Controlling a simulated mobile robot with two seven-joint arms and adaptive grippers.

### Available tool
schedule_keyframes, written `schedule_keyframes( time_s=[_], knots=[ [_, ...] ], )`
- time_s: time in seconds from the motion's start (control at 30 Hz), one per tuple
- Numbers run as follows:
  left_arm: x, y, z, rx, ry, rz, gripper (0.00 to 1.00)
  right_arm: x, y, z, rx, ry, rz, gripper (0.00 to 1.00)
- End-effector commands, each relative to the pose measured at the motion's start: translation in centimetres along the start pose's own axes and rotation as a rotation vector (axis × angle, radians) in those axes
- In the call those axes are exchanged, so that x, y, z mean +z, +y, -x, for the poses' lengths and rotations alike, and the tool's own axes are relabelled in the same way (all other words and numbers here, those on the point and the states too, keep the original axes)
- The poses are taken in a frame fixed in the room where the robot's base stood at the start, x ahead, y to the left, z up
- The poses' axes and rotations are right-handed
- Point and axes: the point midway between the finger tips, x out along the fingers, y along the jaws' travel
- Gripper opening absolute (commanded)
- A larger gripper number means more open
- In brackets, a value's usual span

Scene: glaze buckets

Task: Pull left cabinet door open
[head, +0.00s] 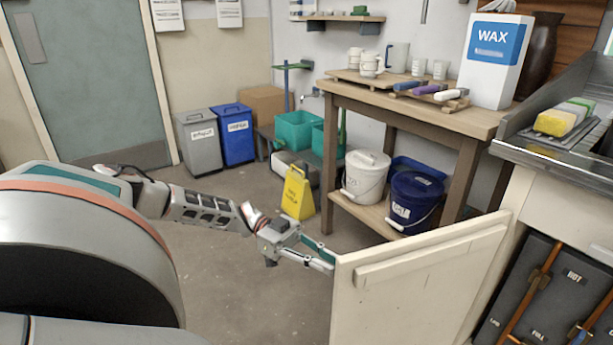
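The cream left cabinet door (420,290) stands swung well out from the cabinet at the right. Its flat face with a raised rail is toward me, and its free edge points left. My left gripper (325,260) is at the upper corner of that free edge, its fingertips at or just behind the edge. The tips are partly hidden by the door, so I cannot tell whether they grip it or only touch it. No door handle shows. The open cabinet (562,205) shows dark panels with orange-brown straps inside. My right gripper is not in view.
A wooden workbench (420,112) stands behind the door, with a white bucket (365,178) and a blue bucket (414,205) on its lower shelf. A yellow floor sign (297,195) stands behind my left gripper. The floor (240,300) left of the door is clear.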

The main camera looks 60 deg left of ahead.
Motion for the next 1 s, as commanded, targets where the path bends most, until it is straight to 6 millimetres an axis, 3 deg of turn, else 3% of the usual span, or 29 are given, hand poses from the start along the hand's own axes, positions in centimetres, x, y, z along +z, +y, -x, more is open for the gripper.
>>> schedule_keyframes(
  time_s=[0.2, 0.4, 1.0],
  knots=[
    [0.2, 0.0, 4.5, -0.003, -0.004, 0.003, 0.15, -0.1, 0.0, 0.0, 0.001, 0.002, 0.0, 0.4],
    [0.1, 0.1, 6.8, -0.001, -0.003, 0.001, 0.15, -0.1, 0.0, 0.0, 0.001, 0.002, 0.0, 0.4],
    [0.1, 0.1, 7.5, 0.0, -0.001, 0.002, 0.15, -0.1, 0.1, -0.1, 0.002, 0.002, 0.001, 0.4]
  ],
)
